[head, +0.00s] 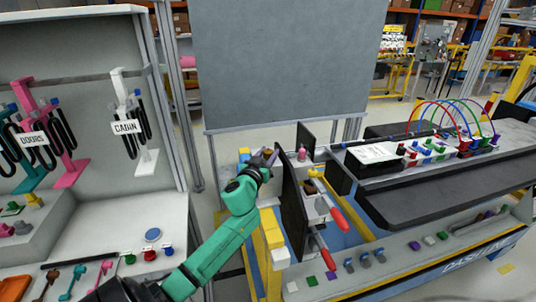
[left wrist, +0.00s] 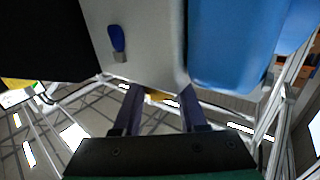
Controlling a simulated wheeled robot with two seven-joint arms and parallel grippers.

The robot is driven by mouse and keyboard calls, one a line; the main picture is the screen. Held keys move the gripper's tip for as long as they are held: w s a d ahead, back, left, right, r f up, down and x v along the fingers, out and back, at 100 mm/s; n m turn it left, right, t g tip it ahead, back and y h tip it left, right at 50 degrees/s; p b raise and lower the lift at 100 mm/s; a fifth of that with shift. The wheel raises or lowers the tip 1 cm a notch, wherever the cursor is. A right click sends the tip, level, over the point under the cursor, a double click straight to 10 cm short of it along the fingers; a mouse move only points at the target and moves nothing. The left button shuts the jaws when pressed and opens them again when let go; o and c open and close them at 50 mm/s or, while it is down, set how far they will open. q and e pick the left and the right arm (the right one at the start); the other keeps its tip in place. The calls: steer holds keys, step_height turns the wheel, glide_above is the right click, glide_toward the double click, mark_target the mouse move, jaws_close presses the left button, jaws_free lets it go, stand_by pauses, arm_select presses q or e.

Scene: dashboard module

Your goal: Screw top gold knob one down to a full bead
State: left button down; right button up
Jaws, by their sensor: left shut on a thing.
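My left gripper (head: 270,158) reaches in at the left end of the dashboard module, beside an upright black panel (head: 292,205). In the left wrist view its two dark purple fingers (left wrist: 160,94) stand with a gap between them. A small gold piece, seemingly the gold knob (left wrist: 156,95), shows between the fingertips against a grey block (left wrist: 145,50). Most of it is hidden, and its thread and bead cannot be seen. Another gold-yellow part (head: 316,173) sits right of the black panel in the head view. My right gripper is not in view.
Two red handles (head: 340,221) stick out of the module's front. A ledge with coloured knobs (head: 349,265) runs along the front. A long dark slab (head: 440,190) and a wired connector box (head: 374,155) lie to the right.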

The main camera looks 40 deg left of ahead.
arm_select(q)
steer(key=m+h+p, duration=0.1)
steer(key=h, duration=0.1)
steer(key=m+t+h+p, duration=0.1)
steer(key=h+p, duration=0.1)
steer(key=shift+r+m, duration=0.2)
steer(key=shift+m, duration=0.2)
steer(key=m+h, duration=0.1)
steer(key=h, duration=0.1)
steer(key=shift+a+f+m+h+p, duration=0.1)
steer(key=shift+m+h+p, duration=0.2)
steer(key=shift+h, duration=0.1)
steer(key=shift+f+m+h, duration=0.1)
steer(key=shift+m+h, duration=0.3)
steer(key=shift+h, duration=0.2)
steer(key=shift+m+h+b, duration=0.35)
steer(key=shift+m+h, duration=0.05)
steer(key=shift+h, duration=0.1)
steer(key=m+g+h+b, duration=0.1)
steer(key=h+b, duration=0.1)
steer(key=h, duration=0.1)
steer(key=shift+f+m+b, duration=0.2)
steer(key=shift+m+b, duration=0.15)
steer(key=shift+m, duration=0.05)
steer(key=shift+r+m+g+h+b, duration=0.25)
steer(key=shift+m+g+h+b, duration=0.15)
steer(key=shift+m+h+b, duration=0.35)
steer(key=shift+c, duration=2.2)
jaws_free()
